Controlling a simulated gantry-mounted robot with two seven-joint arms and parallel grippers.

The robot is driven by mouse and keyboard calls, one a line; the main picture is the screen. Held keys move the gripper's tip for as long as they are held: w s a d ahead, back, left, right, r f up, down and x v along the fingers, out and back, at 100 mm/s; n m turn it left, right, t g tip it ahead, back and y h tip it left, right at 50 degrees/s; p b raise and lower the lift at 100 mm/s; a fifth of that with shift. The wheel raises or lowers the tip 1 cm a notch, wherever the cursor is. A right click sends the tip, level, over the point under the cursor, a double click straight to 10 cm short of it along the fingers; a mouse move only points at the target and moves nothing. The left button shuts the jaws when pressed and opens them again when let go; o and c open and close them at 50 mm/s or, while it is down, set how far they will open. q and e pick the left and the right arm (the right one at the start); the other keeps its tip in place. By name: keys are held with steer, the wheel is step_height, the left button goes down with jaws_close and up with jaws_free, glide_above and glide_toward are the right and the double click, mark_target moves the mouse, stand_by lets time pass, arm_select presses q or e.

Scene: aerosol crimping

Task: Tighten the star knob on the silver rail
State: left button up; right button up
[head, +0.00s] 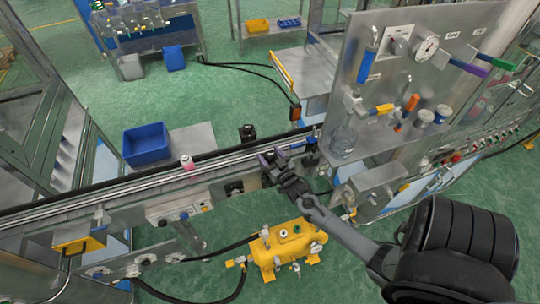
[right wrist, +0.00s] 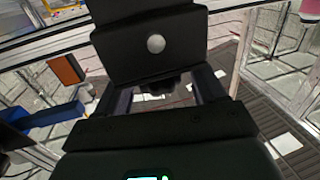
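The silver rail (head: 215,163) runs along the conveyor from lower left to the middle in the head view. My right gripper (head: 273,157) is at its right end, by a dark fitting beside the rail. Its two fingers stand apart. In the right wrist view the fingers (right wrist: 164,90) reach toward a black block (right wrist: 145,45) with a pale round spot. A small dark part (right wrist: 157,84) shows between them; I cannot tell whether it is the star knob or whether the fingers touch it. No star shape is clear. My left gripper is not in view.
A pink-and-white can (head: 187,162) stands on the conveyor left of my right gripper. An upright metal panel (head: 395,75) with gauges and valves rises to the right. A yellow tank (head: 287,247) is below. A blue bin (head: 146,144) stands behind the conveyor.

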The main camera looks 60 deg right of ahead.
steer(key=c, duration=0.9)
steer(key=shift+c, duration=0.2)
